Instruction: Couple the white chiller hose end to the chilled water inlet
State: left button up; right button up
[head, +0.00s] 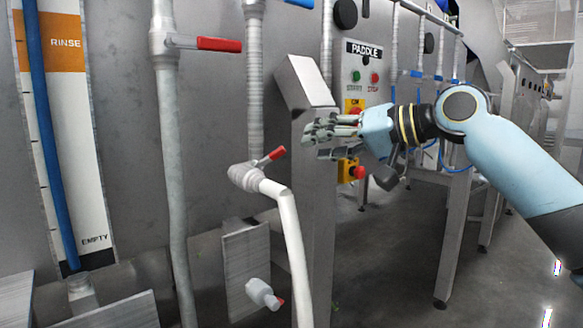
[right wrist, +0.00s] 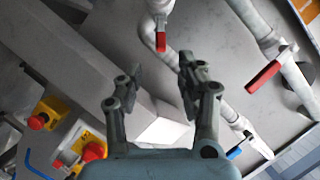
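A white hose (head: 291,235) rises from the bottom of the head view. Its upper end meets a pale valve fitting (head: 246,177) with a red lever (head: 270,157) at the foot of a ribbed vertical pipe. I cannot tell whether that joint is locked, and no label marks the chilled water inlet. My right gripper (head: 322,140) is to the right of this fitting, apart from it, in front of a steel post. In the right wrist view its two fingers (right wrist: 160,82) are spread with nothing between them. My left gripper is not in view.
A lower white fitting (head: 262,293) sits on a steel plate (head: 245,258). Another pipe with a red lever (head: 218,44) stands left. A steel post (head: 314,215) and the PADDLE control panel (head: 363,75) are close to my right gripper. Open floor lies at lower right.

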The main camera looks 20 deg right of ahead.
aim_at(284, 152)
jog(key=x, duration=1)
jog(key=shift+p, duration=0.4)
grip_shut()
